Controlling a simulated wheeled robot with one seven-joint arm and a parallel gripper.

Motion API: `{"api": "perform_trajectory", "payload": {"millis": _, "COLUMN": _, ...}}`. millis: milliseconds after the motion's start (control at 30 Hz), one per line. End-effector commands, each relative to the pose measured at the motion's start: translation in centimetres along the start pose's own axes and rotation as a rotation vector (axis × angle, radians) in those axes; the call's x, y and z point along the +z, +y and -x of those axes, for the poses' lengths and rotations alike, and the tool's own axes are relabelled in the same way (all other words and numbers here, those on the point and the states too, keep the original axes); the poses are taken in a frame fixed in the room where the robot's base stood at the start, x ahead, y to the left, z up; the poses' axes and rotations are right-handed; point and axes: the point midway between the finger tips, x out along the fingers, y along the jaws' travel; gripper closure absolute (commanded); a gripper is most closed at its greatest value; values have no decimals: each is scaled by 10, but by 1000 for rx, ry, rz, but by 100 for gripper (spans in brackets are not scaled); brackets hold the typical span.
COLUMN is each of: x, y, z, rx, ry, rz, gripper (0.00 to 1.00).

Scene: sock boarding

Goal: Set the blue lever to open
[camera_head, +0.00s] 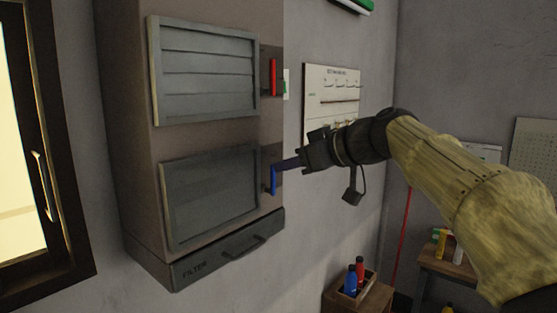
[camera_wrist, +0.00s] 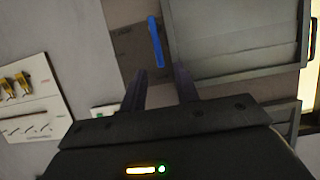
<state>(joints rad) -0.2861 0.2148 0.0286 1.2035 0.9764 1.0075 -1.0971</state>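The blue lever (camera_head: 274,181) stands upright on a dark plate beside the lower louvre panel (camera_head: 212,197) of a wall cabinet. It also shows in the wrist view (camera_wrist: 155,42), just beyond my fingertips. My gripper (camera_head: 282,164) reaches in from the right, with its tips close to the lever's upper part. In the wrist view my gripper (camera_wrist: 160,70) has its two fingers apart, with nothing held between them. The lever's near end lines up with the gap between the fingers. I cannot tell whether a finger touches it.
A red lever (camera_head: 273,77) sits above, beside the upper louvre panel (camera_head: 207,71). A filter drawer (camera_head: 228,249) with a handle is below. A pegged wall board (camera_head: 332,100) hangs behind my gripper. A box with bottles (camera_head: 352,284) stands lower right.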

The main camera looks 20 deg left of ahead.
Motion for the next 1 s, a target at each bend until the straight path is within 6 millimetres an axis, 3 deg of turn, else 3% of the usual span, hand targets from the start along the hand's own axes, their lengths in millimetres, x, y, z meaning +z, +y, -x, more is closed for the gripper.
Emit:
{"api": "perform_trajectory", "payload": {"millis": 233, "x": -1, "y": 0, "z": -34, "rx": -2, "ry": -1, "rz": -1, "gripper": 69}}
{"api": "perform_trajectory", "payload": {"millis": 567, "x": 0, "y": 0, "z": -40, "rx": 0, "ry": 0, "rz": 0, "gripper": 69}}
{"api": "perform_trajectory", "payload": {"millis": 600, "x": 0, "y": 0, "z": -40, "rx": 0, "ry": 0, "rz": 0, "gripper": 71}}
{"api": "perform_trajectory", "payload": {"millis": 767, "x": 0, "y": 0, "z": -40, "rx": 0, "ry": 0, "rz": 0, "gripper": 100}}
{"api": "perform_trajectory", "payload": {"millis": 1000, "x": 0, "y": 0, "z": -40, "rx": -1, "ry": 0, "rz": -4, "gripper": 100}}
